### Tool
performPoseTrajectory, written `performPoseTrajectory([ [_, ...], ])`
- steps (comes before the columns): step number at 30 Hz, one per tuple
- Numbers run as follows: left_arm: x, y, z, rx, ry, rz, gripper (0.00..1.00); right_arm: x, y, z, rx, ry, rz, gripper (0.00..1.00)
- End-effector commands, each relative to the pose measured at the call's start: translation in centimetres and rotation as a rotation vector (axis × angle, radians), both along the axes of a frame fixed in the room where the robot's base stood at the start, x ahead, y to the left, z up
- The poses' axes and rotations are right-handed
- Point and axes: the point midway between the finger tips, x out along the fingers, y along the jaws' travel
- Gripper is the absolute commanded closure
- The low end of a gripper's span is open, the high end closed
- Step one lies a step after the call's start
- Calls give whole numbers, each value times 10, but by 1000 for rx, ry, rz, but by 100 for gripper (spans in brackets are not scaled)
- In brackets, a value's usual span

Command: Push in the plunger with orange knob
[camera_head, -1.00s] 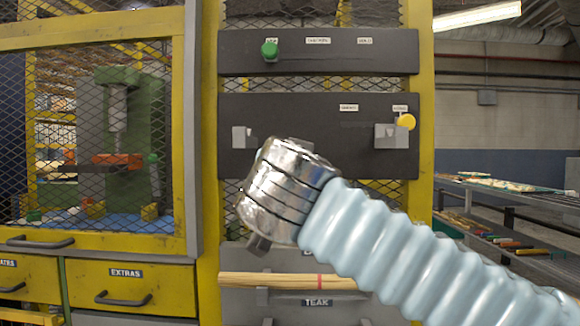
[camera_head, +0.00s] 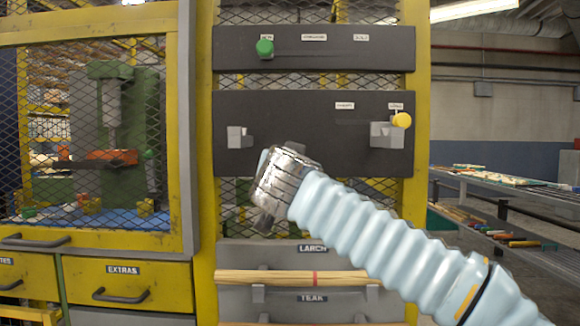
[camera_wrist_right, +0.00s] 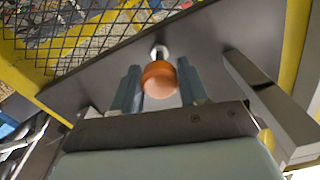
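The orange knob (camera_wrist_right: 159,79) shows in the right wrist view on a short pale shaft that comes out of a dark panel. My right gripper (camera_wrist_right: 160,80) has a blue-grey finger on each side of the knob. The fingers stand apart, but I cannot tell whether they touch it. In the head view my right gripper (camera_head: 264,205) is in front of the lower part of the dark panel (camera_head: 300,105), and the orange knob is hidden there. My left gripper is not in view.
A green knob (camera_head: 265,48) is on the upper dark panel and a yellow knob (camera_head: 401,120) on the lower one. Two grey brackets (camera_head: 238,138) (camera_head: 384,134) stick out of the lower panel. Pale rods (camera_head: 290,277) lie on the rack below. A mesh cabinet (camera_head: 183,120) stands left.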

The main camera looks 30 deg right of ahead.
Motion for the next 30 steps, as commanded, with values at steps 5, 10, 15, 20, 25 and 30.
performPoseTrajectory([
  [5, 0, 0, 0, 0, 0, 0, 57, 0, 0, 0, 0, 0, 0, 85],
  [10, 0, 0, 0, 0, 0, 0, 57, 0, 0, 0, 0, 0, 0, 100],
  [15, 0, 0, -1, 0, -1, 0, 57, 6, -4, -1, 1, 1, -1, 100],
  [20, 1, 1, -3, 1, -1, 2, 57, 25, -16, 0, 1, -2, -1, 100],
  [25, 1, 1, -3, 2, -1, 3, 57, 29, -18, 1, -2, -3, 0, 100],
  [30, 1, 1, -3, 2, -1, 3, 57, 29, -19, 2, -3, -4, 0, 62],
])
